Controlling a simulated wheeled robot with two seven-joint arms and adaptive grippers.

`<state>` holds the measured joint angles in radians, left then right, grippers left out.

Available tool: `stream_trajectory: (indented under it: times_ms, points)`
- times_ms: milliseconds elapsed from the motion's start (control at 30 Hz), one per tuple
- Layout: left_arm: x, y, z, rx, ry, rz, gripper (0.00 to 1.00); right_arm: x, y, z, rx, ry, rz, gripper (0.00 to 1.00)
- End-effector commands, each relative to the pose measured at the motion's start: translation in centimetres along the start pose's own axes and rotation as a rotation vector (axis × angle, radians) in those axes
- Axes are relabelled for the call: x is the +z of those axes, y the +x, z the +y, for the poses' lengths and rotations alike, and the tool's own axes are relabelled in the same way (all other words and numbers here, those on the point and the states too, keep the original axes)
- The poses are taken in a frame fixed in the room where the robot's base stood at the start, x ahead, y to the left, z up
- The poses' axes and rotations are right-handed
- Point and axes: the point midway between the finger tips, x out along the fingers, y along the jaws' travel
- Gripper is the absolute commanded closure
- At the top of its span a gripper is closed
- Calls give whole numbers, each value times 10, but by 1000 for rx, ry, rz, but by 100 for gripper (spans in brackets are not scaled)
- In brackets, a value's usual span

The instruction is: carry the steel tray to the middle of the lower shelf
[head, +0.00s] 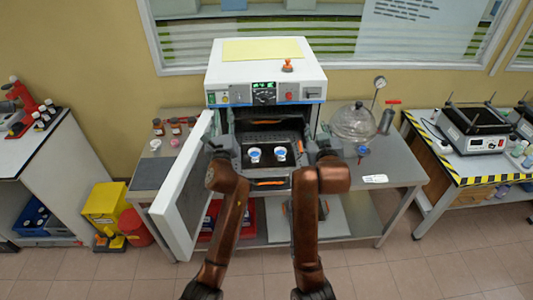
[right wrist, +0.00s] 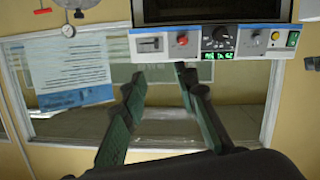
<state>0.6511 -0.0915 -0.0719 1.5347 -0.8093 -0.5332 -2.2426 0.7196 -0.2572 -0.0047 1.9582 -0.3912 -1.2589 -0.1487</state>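The dark steel tray (head: 268,168) shows in the head view at the mouth of the open white oven (head: 267,75). Two white cups with blue (head: 254,155) (head: 280,154) stand upright on it. I cannot tell whether the tray rests on a shelf. My left gripper (head: 226,146) is at its left side; its finger gap is unclear. My right gripper (head: 318,149) is at its right side. In the right wrist view, the right fingers (right wrist: 160,75) stand apart with nothing visible between them. The oven interior behind the tray is dark, and its shelves are partly hidden.
The oven door (head: 183,190) hangs open on the left, close to my left arm. A glass vessel (head: 355,122) stands on the bench to the right. Small jars (head: 175,127) stand left of the oven. A bench with striped edges (head: 440,160) is at the right.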

Motion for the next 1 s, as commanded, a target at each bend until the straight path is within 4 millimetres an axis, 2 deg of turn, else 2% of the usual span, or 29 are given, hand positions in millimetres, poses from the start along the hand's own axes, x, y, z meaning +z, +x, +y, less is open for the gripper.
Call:
stream_trajectory:
  times_ms: [100, 233, 767, 867, 967, 1000]
  points:
    - [0, 0, 1, 2, 0, 0, 72, 1, -16, -2, -2, 0, 0, 72]
    - [0, 0, 2, 3, 0, 0, 72, 1, -26, -2, -2, -1, 0, 72]
    - [0, 0, 3, 4, -3, 2, 72, 0, -27, -3, -3, -2, 2, 72]
    - [-12, -1, 5, 10, -52, 32, 72, -8, -25, -2, 7, -4, 32, 72]
    - [-43, -5, 12, 35, -188, 111, 72, -31, -19, -1, 25, -11, 119, 72]
    - [-62, -9, 15, 52, -268, 156, 72, -43, -16, -3, 29, -15, 168, 72]
